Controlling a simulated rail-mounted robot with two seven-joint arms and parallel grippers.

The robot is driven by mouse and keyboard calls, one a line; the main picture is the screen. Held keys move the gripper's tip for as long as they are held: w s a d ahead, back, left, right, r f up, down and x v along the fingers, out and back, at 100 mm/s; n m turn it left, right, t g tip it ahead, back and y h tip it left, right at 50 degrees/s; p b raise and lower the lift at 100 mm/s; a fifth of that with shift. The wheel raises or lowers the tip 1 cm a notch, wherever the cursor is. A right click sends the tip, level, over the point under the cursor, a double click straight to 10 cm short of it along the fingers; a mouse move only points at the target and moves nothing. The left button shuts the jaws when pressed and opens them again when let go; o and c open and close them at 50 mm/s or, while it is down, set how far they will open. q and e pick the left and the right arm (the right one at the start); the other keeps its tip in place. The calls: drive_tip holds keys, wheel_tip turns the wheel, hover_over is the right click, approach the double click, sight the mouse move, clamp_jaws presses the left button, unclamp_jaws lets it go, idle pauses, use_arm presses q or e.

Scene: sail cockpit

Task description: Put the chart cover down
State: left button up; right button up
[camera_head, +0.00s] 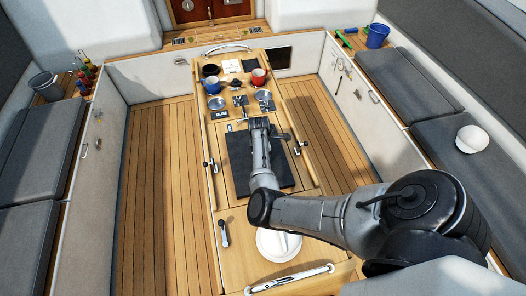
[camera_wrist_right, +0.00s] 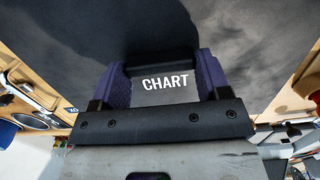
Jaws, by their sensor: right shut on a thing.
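The chart cover (camera_head: 283,172) is a dark, roughly rectangular panel over the middle of the wooden cockpit table (camera_head: 240,215). In the head view, my right forearm lies across it and hides part of it. In the right wrist view, my right gripper (camera_wrist_right: 162,76) is shut on a tab lettered CHART, between its two purple fingers. The dark cover (camera_wrist_right: 240,50) fills the view beyond them. I cannot tell whether the cover rests on the table or is slightly raised. My left gripper is not in view.
Blue (camera_head: 211,84) and red (camera_head: 258,77) mugs and small dishes crowd the table's far end, with dark labelled pads nearer the cover. Slatted floor flanks the table.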

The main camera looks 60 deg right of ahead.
drive_tip(key=o, duration=1)
drive_tip(key=shift+o, duration=0.2)
drive_tip(key=shift+s+r+m+h, duration=0.7)
drive_tip(key=shift+r+h, duration=0.2)
drive_tip(key=shift+r, duration=5.1)
drive_tip(key=s+a+m+t+y, duration=0.1)
drive_tip(key=s+a, duration=0.5)
drive_tip(key=a, duration=0.4)
drive_tip(key=s+a+f+m+t, duration=0.1)
drive_tip(key=s+a+m+t, duration=0.1)
drive_tip(key=s+a, duration=0.5)
drive_tip(key=s+a+f+m+t+y, duration=0.1)
drive_tip(key=s+a, duration=0.5)
drive_tip(key=a, duration=0.9)
drive_tip(key=shift+s+f+m+y, duration=0.1)
drive_tip(key=shift+s+m+y, duration=0.2)
drive_tip(key=shift+s+m, duration=0.1)
